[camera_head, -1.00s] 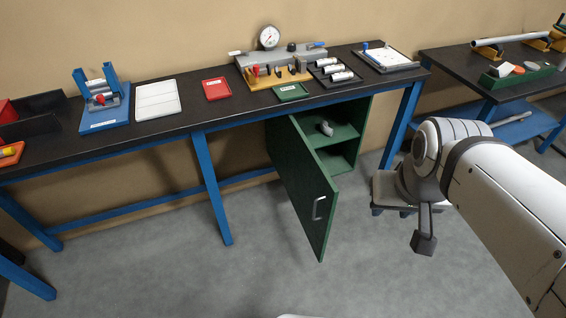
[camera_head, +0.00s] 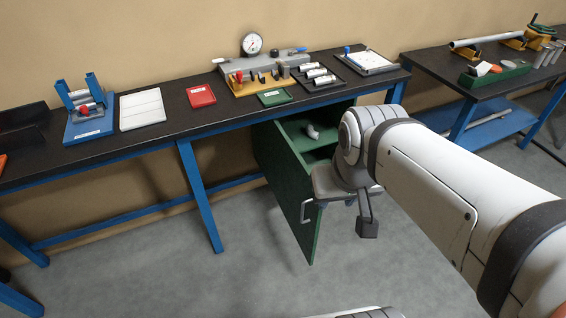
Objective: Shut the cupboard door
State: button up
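The green cupboard door (camera_head: 285,185) stands open under the bench, its outer face turned to the left and front. The green cupboard (camera_head: 328,127) is partly visible behind my arm, with a curved grey piece (camera_head: 312,131) on a shelf inside. My gripper (camera_head: 340,188) is close to the door's free edge, on its right in the picture. It overlaps the edge near the handle, and I cannot tell whether they touch. Its fingers are not clear enough to show whether they are open.
The black bench top (camera_head: 155,143) carries trays, fixtures and a dial gauge (camera_head: 252,43). A blue bench leg (camera_head: 200,195) stands left of the door. Grey floor (camera_head: 225,275) is clear in front. Another bench (camera_head: 440,62) stands at the right.

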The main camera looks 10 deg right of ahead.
aim_at(295, 195)
jog(key=i, duration=0.95)
jog(key=u, duration=0.05)
